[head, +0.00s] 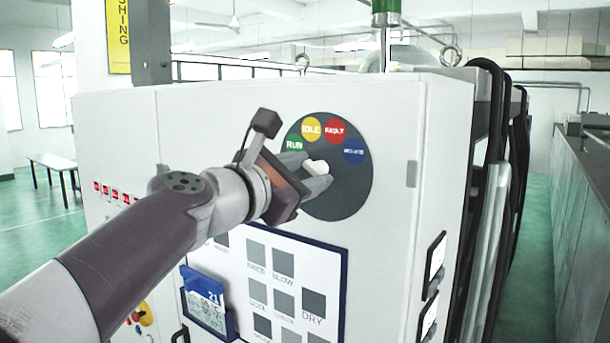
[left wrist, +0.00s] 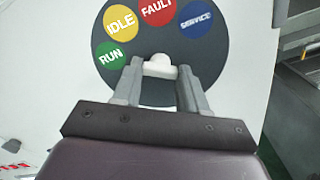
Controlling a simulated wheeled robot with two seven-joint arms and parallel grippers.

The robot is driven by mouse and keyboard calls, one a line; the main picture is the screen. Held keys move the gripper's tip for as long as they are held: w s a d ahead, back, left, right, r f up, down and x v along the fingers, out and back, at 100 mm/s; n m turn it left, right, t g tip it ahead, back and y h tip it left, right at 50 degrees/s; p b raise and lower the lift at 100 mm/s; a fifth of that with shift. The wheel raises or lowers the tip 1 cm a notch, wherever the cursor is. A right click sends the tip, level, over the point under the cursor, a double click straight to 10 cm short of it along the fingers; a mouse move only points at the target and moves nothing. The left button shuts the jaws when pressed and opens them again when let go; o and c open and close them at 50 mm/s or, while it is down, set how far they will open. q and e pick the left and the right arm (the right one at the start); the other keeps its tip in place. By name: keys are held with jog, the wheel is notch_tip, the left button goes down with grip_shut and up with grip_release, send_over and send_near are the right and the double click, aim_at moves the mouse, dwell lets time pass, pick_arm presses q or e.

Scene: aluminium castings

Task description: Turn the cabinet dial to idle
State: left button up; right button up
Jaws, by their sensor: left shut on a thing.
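The dial is a dark grey round plate (head: 345,195) on the white cabinet's front, with a small white knob (head: 316,167) at its middle. Around its upper part are a green RUN spot (head: 294,142), a yellow IDLE spot (head: 311,128), a red FAULT spot (head: 335,131) and a blue SERVICE spot (head: 353,151). My left gripper (head: 314,170) is shut on the knob, one finger on each side. The left wrist view shows the white knob (left wrist: 160,66) between the fingertips. Which spot the knob points to I cannot tell. My right gripper is not in view.
Below the dial is a button panel (head: 341,290) with grey squares and a blue frame. A blue card holder (head: 207,303) hangs at its lower left. Red switches (head: 118,194) line the cabinet's left part. Black hoses (head: 497,120) run down its right side.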

pick_arm(q)
jog(key=m+b, duration=0.2)
jog(key=m, duration=0.1)
jog(key=shift+f+m, duration=0.2)
jog(key=shift+m, duration=0.1)
jog(key=shift+r+m+b, duration=0.1)
jog(key=shift+m+b, duration=0.7)
jog(key=shift+m, duration=1)
jog(key=o, duration=1.1)
jog(key=shift+c, duration=0.2)
